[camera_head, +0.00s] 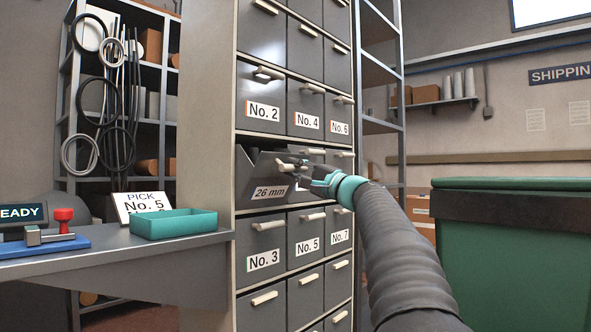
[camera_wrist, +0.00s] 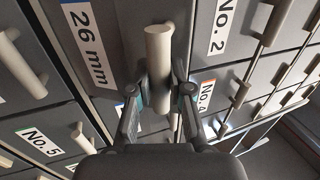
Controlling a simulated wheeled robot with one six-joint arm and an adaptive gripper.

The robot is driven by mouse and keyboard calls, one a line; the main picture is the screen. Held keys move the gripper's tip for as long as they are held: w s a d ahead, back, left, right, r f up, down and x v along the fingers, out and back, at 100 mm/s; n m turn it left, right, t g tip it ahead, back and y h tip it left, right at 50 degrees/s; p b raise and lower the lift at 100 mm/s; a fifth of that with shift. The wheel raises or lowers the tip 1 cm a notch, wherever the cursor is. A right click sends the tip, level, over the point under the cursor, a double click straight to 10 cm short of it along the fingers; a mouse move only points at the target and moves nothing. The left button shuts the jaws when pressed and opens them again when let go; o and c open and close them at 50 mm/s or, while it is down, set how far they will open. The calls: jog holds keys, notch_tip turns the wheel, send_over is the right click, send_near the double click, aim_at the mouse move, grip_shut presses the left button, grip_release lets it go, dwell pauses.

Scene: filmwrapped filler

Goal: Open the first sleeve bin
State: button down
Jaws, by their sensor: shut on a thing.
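The bin labelled "26 mm" (camera_head: 262,178) is a grey tilt-out bin in the cabinet's left column, between No. 2 and No. 3. It leans outward at the top, with a dark gap behind its upper edge. Its label also shows in the wrist view (camera_wrist: 86,45). My gripper (camera_head: 302,166) comes from the right and is shut on that bin's pale handle (camera_wrist: 158,48). In the wrist view my gripper's two fingers (camera_wrist: 159,88) sit on either side of the handle. The bin's contents are hidden.
Bins No. 2 (camera_head: 262,101) and No. 3 (camera_head: 266,243) look closed. A bench (camera_head: 110,255) at left holds a teal tray (camera_head: 173,224) and a "PICK No. 5" card (camera_head: 143,204). A large green container (camera_head: 515,250) stands at right, beside my arm.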

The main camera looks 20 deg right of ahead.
jog(key=shift+w+f, duration=0.1)
jog(key=shift+f, duration=0.05)
jog(key=c, duration=1.1)
grip_release()
jog(key=shift+a, duration=0.1)
jog(key=shift+o, duration=0.2)
jog(key=v, duration=1.2)
